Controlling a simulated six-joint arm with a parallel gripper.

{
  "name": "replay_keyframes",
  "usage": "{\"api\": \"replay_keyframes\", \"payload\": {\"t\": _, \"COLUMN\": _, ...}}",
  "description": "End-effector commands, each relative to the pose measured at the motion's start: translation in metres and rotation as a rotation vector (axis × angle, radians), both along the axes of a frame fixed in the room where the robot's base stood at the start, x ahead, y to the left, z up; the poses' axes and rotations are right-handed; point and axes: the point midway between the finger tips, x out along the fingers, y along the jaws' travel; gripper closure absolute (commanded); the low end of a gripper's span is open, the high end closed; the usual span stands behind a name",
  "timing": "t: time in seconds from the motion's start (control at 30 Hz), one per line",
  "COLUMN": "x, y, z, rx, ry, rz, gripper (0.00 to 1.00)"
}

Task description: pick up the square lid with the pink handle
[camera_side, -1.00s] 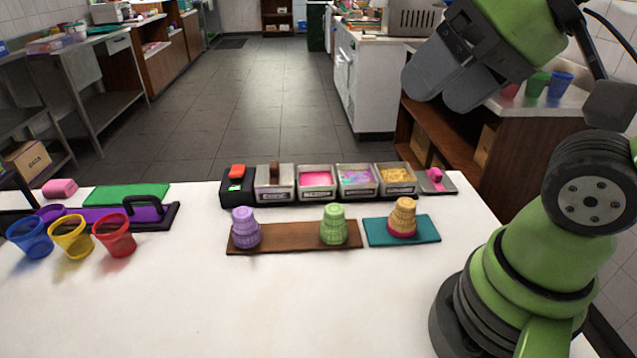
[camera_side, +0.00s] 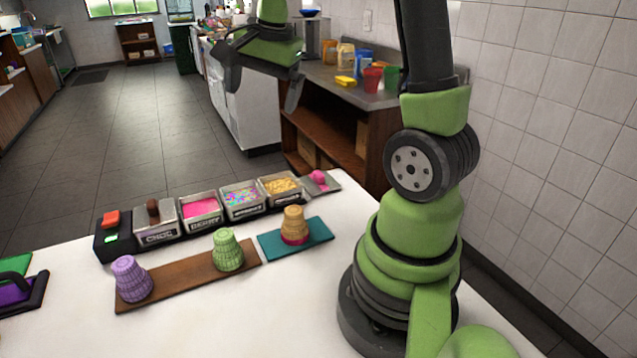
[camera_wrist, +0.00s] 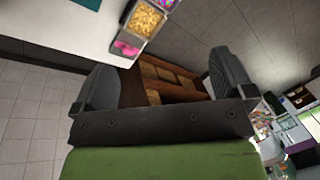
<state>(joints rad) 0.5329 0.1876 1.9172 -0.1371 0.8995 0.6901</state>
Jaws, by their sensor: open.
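The square lid (camera_side: 325,183) is a grey metal plate with a pink handle (camera_side: 318,176). It lies at the right end of the row of topping bins, near the table's back right corner. In the wrist view the lid (camera_wrist: 121,48) is near the top, just beyond the topping bin. My gripper (camera_side: 263,88) is open and empty, fingers apart and pointing down. It is well above the lid and appears to its upper left in the side view. In the wrist view its fingers (camera_wrist: 160,85) are spread wide, with the lid towards the left one.
Topping bins stand in a row: a dark-handled one (camera_side: 158,220), pink (camera_side: 201,208), sprinkles (camera_side: 241,197) and gold (camera_side: 280,187). Cone stacks stand on a brown board (camera_side: 188,276) and a teal board (camera_side: 320,240). A wooden shelf counter (camera_side: 330,135) stands behind the table.

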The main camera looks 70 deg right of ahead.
Motion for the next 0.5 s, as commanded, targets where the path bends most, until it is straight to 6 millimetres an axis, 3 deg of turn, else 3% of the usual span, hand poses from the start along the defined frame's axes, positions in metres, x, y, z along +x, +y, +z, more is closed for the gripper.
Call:
{"api": "replay_keyframes", "payload": {"t": 0.03, "x": 0.002, "y": -0.025, "z": -0.019, "rx": 0.03, "ry": 0.039, "rz": -0.112, "gripper": 0.0}}
{"api": "replay_keyframes", "payload": {"t": 0.2, "x": -0.007, "y": -0.094, "z": -0.079, "rx": 0.106, "ry": 0.131, "rz": -0.461, "gripper": 0.0}}
{"api": "replay_keyframes", "payload": {"t": 0.33, "x": -0.023, "y": -0.13, "z": -0.121, "rx": 0.149, "ry": 0.182, "rz": -0.667, "gripper": 0.0}}
{"api": "replay_keyframes", "payload": {"t": 0.5, "x": -0.039, "y": -0.15, "z": -0.151, "rx": 0.177, "ry": 0.215, "rz": -0.808, "gripper": 0.0}}
